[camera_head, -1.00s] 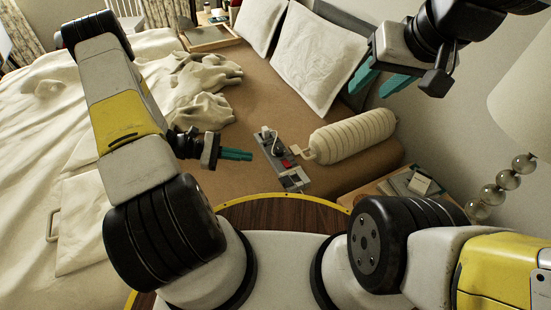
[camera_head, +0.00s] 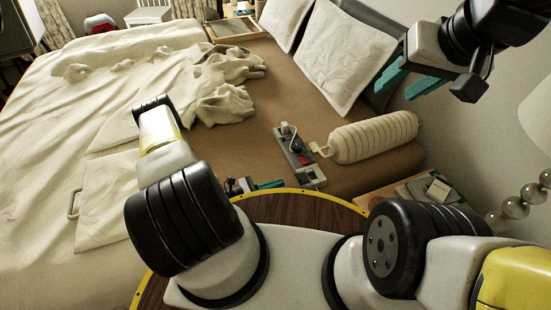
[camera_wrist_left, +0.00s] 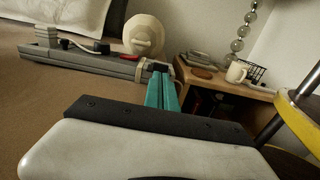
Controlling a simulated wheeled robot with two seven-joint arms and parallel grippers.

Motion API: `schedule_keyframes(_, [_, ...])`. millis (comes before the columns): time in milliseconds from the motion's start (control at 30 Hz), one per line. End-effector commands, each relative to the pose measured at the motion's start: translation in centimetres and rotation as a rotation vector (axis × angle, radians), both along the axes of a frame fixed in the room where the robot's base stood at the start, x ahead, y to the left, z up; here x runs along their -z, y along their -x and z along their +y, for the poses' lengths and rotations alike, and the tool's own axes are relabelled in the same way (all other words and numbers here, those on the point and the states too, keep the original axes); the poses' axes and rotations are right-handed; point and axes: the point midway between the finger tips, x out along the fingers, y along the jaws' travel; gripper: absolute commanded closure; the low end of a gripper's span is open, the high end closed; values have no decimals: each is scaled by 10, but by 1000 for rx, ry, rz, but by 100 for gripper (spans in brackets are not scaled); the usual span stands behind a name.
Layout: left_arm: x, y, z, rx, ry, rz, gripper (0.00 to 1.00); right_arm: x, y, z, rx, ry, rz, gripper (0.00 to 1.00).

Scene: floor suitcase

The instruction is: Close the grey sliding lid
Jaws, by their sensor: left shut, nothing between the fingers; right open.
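A long grey box-like device (camera_head: 305,172) lies on the brown bed, with a white loop, a dark knob and a red part on top. It also shows in the left wrist view (camera_wrist_left: 95,62) as a long, low grey body. Which part of it is the sliding lid, I cannot tell for sure. My left gripper (camera_head: 270,184) is shut and empty, in front and to the left of the device's near end. In the wrist view its teal fingers (camera_wrist_left: 161,92) appear close to that end; contact is unclear. My right gripper (camera_head: 408,80) is open and empty, raised high at the upper right.
A ribbed cream bolster (camera_head: 375,136) lies just right of the device. A nightstand (camera_wrist_left: 225,88) with a mug (camera_wrist_left: 236,72) and small items stands to the right. Crumpled bedding (camera_head: 225,90) and pillows (camera_head: 343,55) lie beyond. The brown bed between bedding and device is clear.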

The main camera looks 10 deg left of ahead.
Motion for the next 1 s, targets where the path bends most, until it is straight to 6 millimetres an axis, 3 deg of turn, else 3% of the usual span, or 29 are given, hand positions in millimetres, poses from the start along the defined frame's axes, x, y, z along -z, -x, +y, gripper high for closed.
schedule_keyframes(233, [0,-20,-35,2,0,-1,100,0,0,0,0,0,0,55])
schedule_keyframes(767, [0,-26,-46,1,-1,0,100,0,0,0,0,0,0,55])
schedule_keyframes(1000, [0,-45,-78,2,0,-1,100,0,0,0,0,0,0,55])
